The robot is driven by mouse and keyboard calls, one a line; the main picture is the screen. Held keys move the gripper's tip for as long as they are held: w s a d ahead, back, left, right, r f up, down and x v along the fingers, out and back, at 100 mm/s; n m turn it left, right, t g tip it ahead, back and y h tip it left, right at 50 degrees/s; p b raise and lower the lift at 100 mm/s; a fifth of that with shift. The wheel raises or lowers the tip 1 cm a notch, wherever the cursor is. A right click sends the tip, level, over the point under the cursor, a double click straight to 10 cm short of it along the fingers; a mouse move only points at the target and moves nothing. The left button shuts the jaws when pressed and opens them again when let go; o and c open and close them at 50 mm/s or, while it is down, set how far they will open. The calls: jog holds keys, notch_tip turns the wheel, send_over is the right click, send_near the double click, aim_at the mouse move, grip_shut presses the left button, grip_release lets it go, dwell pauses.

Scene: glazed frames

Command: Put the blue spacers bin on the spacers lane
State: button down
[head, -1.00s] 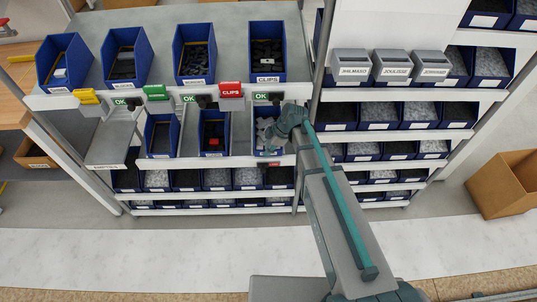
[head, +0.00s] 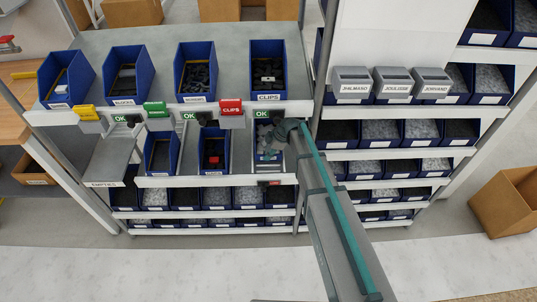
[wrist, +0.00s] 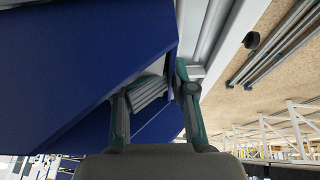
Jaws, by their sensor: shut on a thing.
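A blue bin (head: 267,155) with grey contents is at the right of the lower lane row in the head view. My gripper (head: 291,131) is at its right rim and hides part of it; its label is too small to read. In the wrist view my gripper (wrist: 152,88) is shut on the wall of this blue bin (wrist: 90,65), whose side fills the upper left. A light grey ribbed thing shows between the fingers. I cannot tell whether the bin rests on its lane or hangs just above. No spacers lane label is readable.
Four-bin upper shelf includes a bin marked CLIPS (head: 268,72). Two other blue bins (head: 161,152) (head: 213,150) stand on the lower lanes. A grey EMPTIES slide (head: 112,160) is at left. Coloured flags, including a red one (head: 231,107), hang along the shelf edge. A rack post (head: 312,75) stands close right.

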jog(key=shift+f, duration=0.25)
jog(key=c, duration=0.7)
grip_release()
